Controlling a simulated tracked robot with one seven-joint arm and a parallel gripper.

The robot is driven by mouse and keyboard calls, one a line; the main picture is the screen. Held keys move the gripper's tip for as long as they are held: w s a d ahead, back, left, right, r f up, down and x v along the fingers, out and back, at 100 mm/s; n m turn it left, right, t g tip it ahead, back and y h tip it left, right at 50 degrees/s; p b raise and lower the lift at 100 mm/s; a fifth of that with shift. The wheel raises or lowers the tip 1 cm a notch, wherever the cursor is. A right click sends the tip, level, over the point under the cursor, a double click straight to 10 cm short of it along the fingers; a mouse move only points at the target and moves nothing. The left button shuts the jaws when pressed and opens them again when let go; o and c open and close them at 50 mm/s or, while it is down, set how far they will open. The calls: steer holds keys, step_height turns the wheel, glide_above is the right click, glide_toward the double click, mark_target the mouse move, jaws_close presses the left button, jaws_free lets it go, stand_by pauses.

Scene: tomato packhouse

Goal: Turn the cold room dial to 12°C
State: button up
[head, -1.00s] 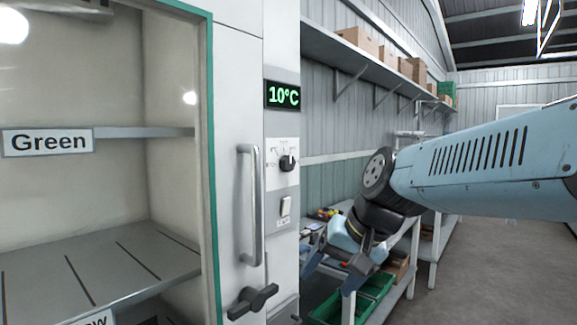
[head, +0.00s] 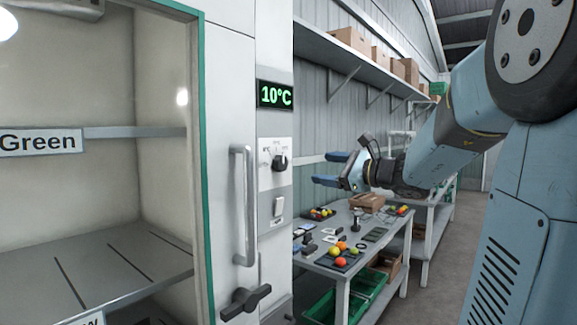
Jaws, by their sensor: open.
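The cold room dial (head: 280,163) is a small black knob on a pale plate with printed temperature marks, on the cold room's front panel. Its exact pointing direction is too small to tell. The green display (head: 275,95) above it reads 10°C. My gripper (head: 325,169) is to the right of the dial at about the same height in the picture, with its two blue fingers apart and pointing left toward the panel. It is empty and does not appear to touch the dial.
Below the dial is a rocker switch (head: 278,206). A long vertical handle (head: 245,205) and a black latch (head: 245,302) are on the door at left. A table (head: 322,262) with tomatoes stands behind, and a shelf (head: 345,60) with boxes runs above.

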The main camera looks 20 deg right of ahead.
mark_target(283, 164)
steer(key=x, duration=1.3)
steer(key=shift+w+a, duration=0.25)
